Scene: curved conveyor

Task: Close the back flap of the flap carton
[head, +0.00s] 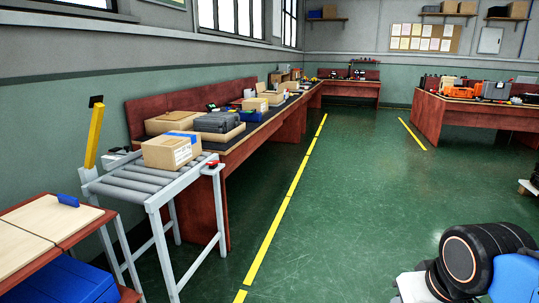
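No carton with raised flaps can be clearly made out. A closed brown carton (172,150) with blue tape on top and a white label stands on the roller conveyor at the left. Several small brown cartons (254,104) stand farther along the bench, too small to tell whether any flap is open. My gripper is not in view. Dark rounded parts and a blue part at the bottom right seem to be my own arm.
The roller conveyor (150,186) ends near a wooden-topped table (35,236) with a blue object on it. A long red-sided bench (262,141) runs along the left wall. Another bench (477,115) stands at the right. The green floor (345,190) between them is clear.

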